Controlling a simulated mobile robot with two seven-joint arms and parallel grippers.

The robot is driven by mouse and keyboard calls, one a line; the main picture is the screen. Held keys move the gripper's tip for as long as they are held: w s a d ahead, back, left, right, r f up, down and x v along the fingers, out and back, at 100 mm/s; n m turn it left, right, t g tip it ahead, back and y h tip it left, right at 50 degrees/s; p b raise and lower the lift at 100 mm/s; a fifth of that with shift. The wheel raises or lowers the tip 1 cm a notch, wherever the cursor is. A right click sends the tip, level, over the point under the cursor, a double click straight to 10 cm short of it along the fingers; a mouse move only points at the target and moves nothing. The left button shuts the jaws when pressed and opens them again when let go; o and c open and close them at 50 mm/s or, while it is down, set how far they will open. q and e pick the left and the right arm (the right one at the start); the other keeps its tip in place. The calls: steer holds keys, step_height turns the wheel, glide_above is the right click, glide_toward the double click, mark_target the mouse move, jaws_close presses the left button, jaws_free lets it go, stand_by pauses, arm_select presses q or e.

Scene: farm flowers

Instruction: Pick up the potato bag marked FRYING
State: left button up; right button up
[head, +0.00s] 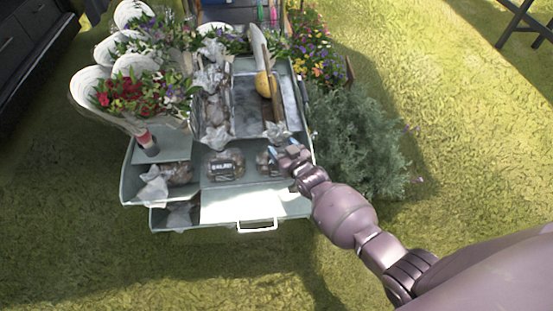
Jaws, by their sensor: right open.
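My right gripper (283,149) reaches in from the lower right and is open, with bluish fingertips. It is at the right end of the cart's middle shelf. A clear bag of potatoes (264,161) lies just left of and below the fingertips, partly hidden by the gripper; its marking cannot be read. Another potato bag (225,168) with a dark label sits in the middle of the shelf; the label looks like SALAD. A third bag (178,174) with a pale tied top lies at the left; no marking is legible. I cannot tell which one says FRYING. My left gripper is not in view.
The pale metal cart (256,204) has an upper tray (245,103) with a yellow-and-brown tool (265,85) and more bags. Flower bouquets (140,95) stand at the left. A leafy bush (355,140) is close on the right. Open grass (200,275) lies in front.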

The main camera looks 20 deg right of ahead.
mark_target(279, 145)
steer(key=w+f, duration=0.1)
steer(key=w+b, duration=0.1)
steer(key=w, duration=0.1)
steer(key=shift+d+f, duration=0.1)
steer(key=shift+f, duration=0.3)
steer(key=shift+w+r+b, duration=0.25)
steer(key=shift+w+b, duration=0.1)
steer(key=shift+w, duration=0.35)
jaws_close()
steer(key=shift+r, duration=0.1)
